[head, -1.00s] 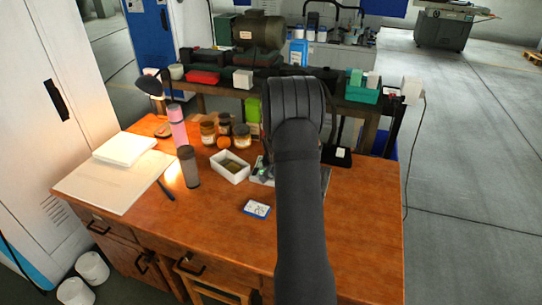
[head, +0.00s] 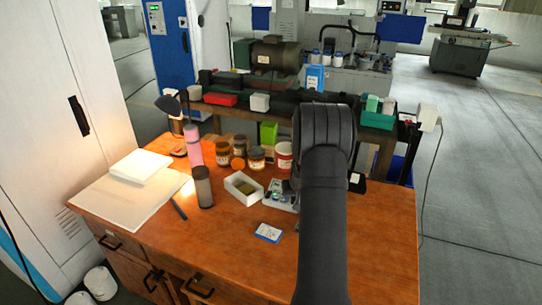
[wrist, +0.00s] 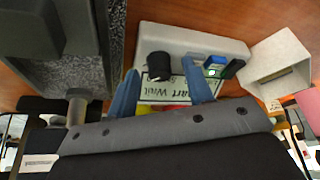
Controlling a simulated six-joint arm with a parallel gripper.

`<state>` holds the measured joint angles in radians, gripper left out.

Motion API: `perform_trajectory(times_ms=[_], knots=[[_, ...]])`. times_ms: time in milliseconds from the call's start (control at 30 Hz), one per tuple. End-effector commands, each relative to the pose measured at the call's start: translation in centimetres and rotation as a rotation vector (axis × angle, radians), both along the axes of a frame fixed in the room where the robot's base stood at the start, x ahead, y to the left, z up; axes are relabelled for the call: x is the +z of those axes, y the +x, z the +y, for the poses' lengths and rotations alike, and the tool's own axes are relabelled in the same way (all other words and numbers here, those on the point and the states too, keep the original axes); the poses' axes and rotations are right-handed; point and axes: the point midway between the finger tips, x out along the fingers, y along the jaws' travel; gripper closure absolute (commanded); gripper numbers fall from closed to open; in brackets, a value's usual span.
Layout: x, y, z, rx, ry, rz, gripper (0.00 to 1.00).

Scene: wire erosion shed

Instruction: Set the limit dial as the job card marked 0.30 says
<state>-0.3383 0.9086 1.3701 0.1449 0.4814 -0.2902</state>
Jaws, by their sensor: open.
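A pale grey control box (wrist: 195,42) lies across the upper middle of the wrist view. A black round knob (wrist: 158,65) stands on it, with a small blue and green part (wrist: 215,68) to its right. A plate with partly hidden lettering (wrist: 165,90) lies beside the knob. My gripper (wrist: 160,70) is open, its two blue fingers on either side of the knob; I cannot tell whether they touch it. In the head view my arm hides the gripper and part of the control box (head: 279,196). A small white and blue card (head: 269,232) lies in front; its print is unreadable.
A white open tray (head: 232,181) stands left of the control box; it also shows in the wrist view (wrist: 282,45). Jars (head: 256,158) stand behind. A dark bottle (head: 203,188) stands to the left. A grey speckled block (wrist: 50,80) is close at left. The desk's front is mostly clear.

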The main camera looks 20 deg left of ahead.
Motion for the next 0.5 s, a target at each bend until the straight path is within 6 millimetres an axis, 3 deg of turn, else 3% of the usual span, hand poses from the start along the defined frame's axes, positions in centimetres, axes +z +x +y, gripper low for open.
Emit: perform_trajectory(times_ms=[467,500], knots=[[0.0,0.2,-0.2,0.274,0.001,-0.001,0.53],[1.1,0.0,-0.4,0.276,0.001,-0.005,0.53]])
